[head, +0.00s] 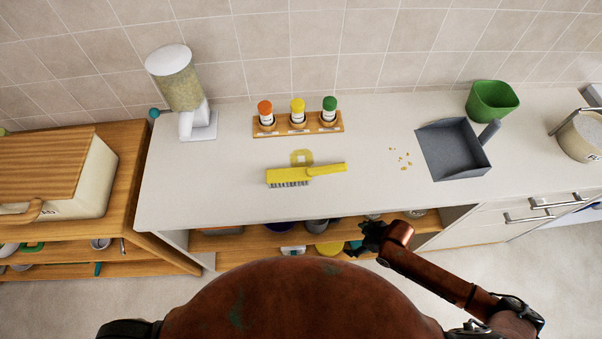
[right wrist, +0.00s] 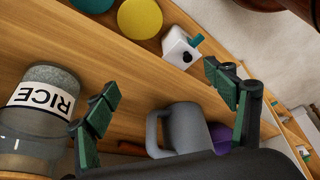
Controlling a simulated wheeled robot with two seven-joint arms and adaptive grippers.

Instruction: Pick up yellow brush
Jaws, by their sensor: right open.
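The yellow brush (head: 290,176) lies on the white counter (head: 225,195), bristles toward the front, its handle pointing right. My right gripper (head: 366,240) is in front of the counter's front edge, to the lower right of the brush and apart from it. In the right wrist view the right gripper (right wrist: 160,105) is open, with nothing between its fingers, facing the shelf under the counter. The brush does not show in the right wrist view. My left gripper is not in view.
A spice rack (head: 298,127) stands behind the brush. A grey dustpan (head: 455,150), crumbs (head: 403,160) and a green bin (head: 492,100) are to the right. A dispenser (head: 182,90) stands left. Below, the shelf holds a rice jar (right wrist: 40,110) and a grey mug (right wrist: 183,128).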

